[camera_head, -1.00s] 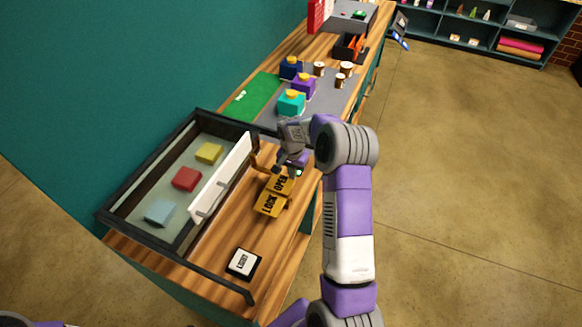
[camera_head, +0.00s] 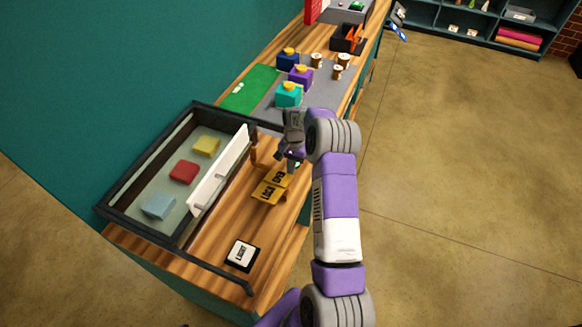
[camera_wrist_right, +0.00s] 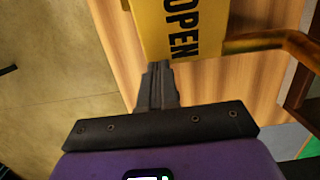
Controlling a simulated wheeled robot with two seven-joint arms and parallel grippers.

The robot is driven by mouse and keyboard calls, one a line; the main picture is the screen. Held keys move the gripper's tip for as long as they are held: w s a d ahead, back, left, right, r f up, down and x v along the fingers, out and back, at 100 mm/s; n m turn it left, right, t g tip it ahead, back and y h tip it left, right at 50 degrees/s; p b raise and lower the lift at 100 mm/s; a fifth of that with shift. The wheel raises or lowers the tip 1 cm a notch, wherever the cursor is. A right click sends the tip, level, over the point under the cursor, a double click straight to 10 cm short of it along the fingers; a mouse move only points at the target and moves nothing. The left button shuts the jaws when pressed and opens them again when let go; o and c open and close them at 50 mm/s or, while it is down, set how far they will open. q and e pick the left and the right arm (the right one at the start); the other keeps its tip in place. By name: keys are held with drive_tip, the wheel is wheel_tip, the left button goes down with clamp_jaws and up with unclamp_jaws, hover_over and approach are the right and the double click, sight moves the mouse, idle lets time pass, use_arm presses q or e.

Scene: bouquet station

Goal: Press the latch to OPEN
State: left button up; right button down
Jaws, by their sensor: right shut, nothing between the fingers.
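The yellow latch plate (camera_head: 268,191) stands on the wooden bench, with LOCK on its near part and OPEN on its far part. In the right wrist view the OPEN part (camera_wrist_right: 182,30) fills the top middle. My right gripper (camera_head: 291,162) is shut and empty, just beyond the OPEN end in the head view. In the right wrist view its closed fingertips (camera_wrist_right: 157,70) lie close to the plate's lower edge; I cannot tell whether they touch it. The latch's exact tilt is unclear. My left gripper is not in view.
A dark-framed case (camera_head: 152,150) holds yellow, red and blue blocks, with a white panel (camera_head: 219,172) along its right side. A LIGHT button (camera_head: 241,254) is nearer. A brown bar (camera_wrist_right: 265,42) runs beside the latch.

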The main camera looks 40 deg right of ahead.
drive_tip(key=shift+s+f, duration=0.15)
drive_tip(key=shift+f, duration=0.05)
drive_tip(key=w+d+r+p, duration=0.1)
drive_tip(key=d+r+p, duration=0.1)
drive_tip(key=r, duration=1.2)
drive_tip(key=shift+w+d, duration=0.3)
drive_tip(key=shift+d, duration=0.3)
